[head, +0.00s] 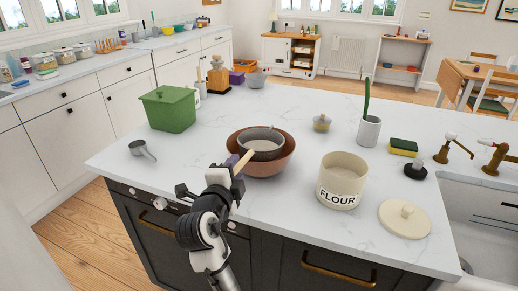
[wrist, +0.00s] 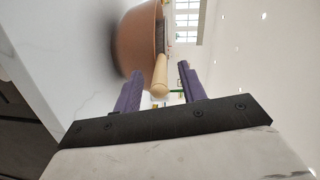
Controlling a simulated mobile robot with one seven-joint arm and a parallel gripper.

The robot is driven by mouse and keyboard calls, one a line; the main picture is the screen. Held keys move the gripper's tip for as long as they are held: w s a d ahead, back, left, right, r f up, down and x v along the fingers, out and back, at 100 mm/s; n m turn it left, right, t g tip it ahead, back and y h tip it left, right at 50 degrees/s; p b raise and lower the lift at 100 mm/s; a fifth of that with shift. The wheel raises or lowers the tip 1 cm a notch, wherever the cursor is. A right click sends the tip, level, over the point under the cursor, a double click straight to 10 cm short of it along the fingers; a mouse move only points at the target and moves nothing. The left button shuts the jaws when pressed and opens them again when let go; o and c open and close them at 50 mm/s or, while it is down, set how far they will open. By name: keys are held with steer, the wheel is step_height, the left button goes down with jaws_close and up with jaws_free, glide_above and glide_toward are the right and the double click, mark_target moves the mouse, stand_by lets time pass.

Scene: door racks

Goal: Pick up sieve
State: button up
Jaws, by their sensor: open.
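The sieve (head: 262,145) is a grey bowl-shaped strainer with a light wooden handle. It rests inside a brown bowl (head: 283,166) on the white counter. Its handle (head: 242,164) sticks out over the bowl's near left rim, toward my gripper (head: 234,169). In the wrist view the handle (wrist: 160,76) lies between the two purple fingers of my gripper (wrist: 160,70), with gaps on both sides. The gripper is open and holds nothing.
A small lidded jar (head: 322,123) stands behind. Bare counter lies between scoop and bowl.

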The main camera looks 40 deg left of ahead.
steer(key=shift+w+a, duration=0.1)
steer(key=shift+w, duration=0.1)
jaws_close()
stand_by(0.3)
